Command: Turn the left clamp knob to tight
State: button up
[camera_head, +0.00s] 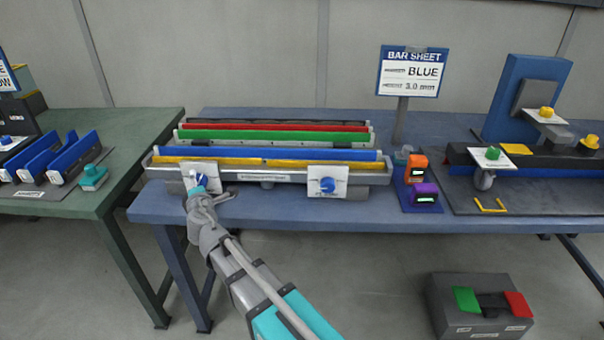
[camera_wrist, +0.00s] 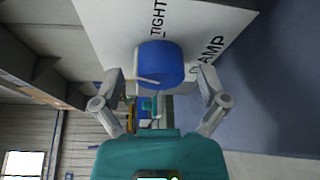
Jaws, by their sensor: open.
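The left clamp knob (camera_head: 201,179) is blue and sits on a white plate (camera_head: 188,171) at the left front of the long grey rail. In the wrist view the knob (camera_wrist: 160,64) shows large, with a pale pointer line near its lower edge. The words TIGHT and CLAMP are printed on the plate (camera_wrist: 108,30) there. My gripper (camera_wrist: 160,82) is open, with one finger on each side of the knob; I cannot tell whether they touch it. In the head view my arm hides part of the plate. The right clamp knob (camera_head: 327,185) sits on its own white plate.
Blue, yellow, green and red bars (camera_head: 270,135) lie along the rail behind the knobs. A sign (camera_head: 410,72) reads BAR SHEET, BLUE, 3.0 mm. Orange and purple devices (camera_head: 416,169) stand right of the rail. A green table (camera_head: 100,200) adjoins at left. A pedal box (camera_head: 480,310) is on the floor.

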jog(key=shift+r+n+g+h+p, duration=0.1)
jog(key=shift+n+g+h+p, duration=0.3)
jog(key=shift+n, duration=0.4)
